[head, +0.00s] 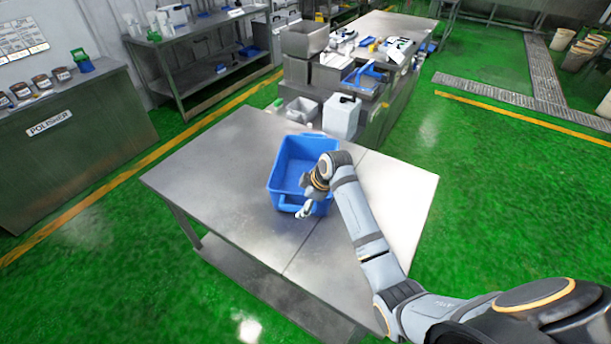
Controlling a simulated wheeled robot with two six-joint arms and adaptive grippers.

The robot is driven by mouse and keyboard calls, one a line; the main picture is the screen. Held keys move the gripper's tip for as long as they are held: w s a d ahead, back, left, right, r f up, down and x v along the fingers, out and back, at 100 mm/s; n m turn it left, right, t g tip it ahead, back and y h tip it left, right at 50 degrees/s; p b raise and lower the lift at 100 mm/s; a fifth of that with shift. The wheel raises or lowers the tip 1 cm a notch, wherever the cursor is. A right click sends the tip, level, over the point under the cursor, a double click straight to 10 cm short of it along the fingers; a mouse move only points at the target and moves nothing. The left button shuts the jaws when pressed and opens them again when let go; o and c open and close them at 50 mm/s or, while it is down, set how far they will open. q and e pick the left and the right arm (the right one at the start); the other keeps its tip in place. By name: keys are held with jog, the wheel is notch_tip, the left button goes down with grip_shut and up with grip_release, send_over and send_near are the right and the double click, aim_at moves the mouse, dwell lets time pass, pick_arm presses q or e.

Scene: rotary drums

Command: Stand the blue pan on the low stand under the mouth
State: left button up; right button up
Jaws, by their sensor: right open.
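The blue pan (290,173) stands upright on a steel table (222,190) and looks empty. My right arm reaches in from the lower right. My right gripper (303,212) is open at the pan's near right side, close to its rim; I cannot tell whether it touches. The wrist hides part of the pan's right side. My left gripper is not in view. I cannot make out the low stand or the mouth in this view.
Behind the table a steel bench (385,118) holds a white jug (341,117), bins and tools. A counter labelled POLISHER (70,145) stands at the left. A steel shelf table (200,40) is at the back. Green floor is open to the right and left.

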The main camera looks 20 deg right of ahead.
jog(key=shift+w+a+f, duration=0.2)
jog(key=shift+w+f, duration=0.3)
jog(key=shift+f, duration=0.05)
jog(key=p+x, duration=0.1)
jog(key=x, duration=0.3)
jog(key=shift+w+f, duration=0.15)
jog(key=shift+w, duration=0.15)
jog(key=shift+s, duration=0.1)
jog(key=c, duration=1.8)
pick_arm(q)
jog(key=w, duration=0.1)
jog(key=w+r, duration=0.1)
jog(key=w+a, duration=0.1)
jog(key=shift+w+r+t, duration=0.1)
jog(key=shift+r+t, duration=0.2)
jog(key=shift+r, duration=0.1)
pick_arm(e)
grip_shut()
